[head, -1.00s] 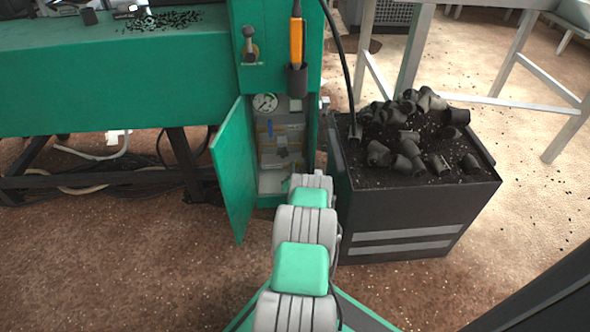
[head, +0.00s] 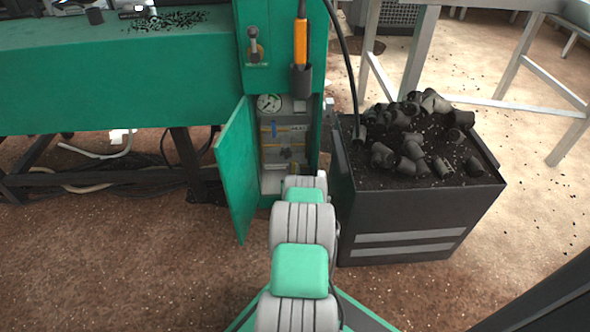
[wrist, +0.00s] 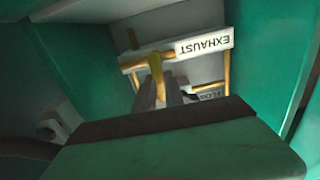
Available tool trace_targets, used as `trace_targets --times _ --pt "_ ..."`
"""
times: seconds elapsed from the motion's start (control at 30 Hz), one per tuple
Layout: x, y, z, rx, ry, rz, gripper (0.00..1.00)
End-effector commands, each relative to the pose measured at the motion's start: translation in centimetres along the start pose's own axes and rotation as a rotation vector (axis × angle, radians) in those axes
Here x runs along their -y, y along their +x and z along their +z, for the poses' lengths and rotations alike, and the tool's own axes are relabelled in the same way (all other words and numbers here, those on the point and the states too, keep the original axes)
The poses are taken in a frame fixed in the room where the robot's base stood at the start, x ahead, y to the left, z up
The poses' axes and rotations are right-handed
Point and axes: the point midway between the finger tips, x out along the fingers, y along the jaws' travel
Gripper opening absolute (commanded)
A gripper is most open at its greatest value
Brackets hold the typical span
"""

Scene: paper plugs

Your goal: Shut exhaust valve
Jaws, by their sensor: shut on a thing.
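In the wrist view a white label reading EXHAUST (wrist: 204,46) appears upside down inside the green cabinet. A yellow valve handle (wrist: 156,66) sticks out beside the label, in front of yellow piping. My gripper (wrist: 158,90) is shut on this yellow handle, with one grey finger on each side of it. In the head view the open cabinet shows a grey valve panel (head: 270,152). My arm hides the lower part of the panel, and my gripper cannot be clearly made out there.
The cabinet's green door (head: 236,170) stands open on the left. A pressure gauge (head: 268,103) sits at the top inside. A dark bin (head: 405,225) heaped with black fittings stands close on the right. A black hose (head: 347,60) hangs between them. Open floor lies in front.

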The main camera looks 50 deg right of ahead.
Motion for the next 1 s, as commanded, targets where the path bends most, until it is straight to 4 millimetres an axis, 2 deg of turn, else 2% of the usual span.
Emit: trace_targets --times 0.57,0.6,0.7,0.83,1.0 --pt "0.19 -0.09 0.16 0.003 -0.044 -0.001 0.0" --pt "0.19 -0.09 0.16 0.003 -0.043 -0.001 0.16" --pt "0.18 -0.07 0.13 0.003 -0.043 -0.001 0.24" --pt "0.15 -0.04 0.09 0.002 -0.042 0.0 0.35" --pt "0.12 -0.02 0.04 0.001 -0.042 0.0 0.35"
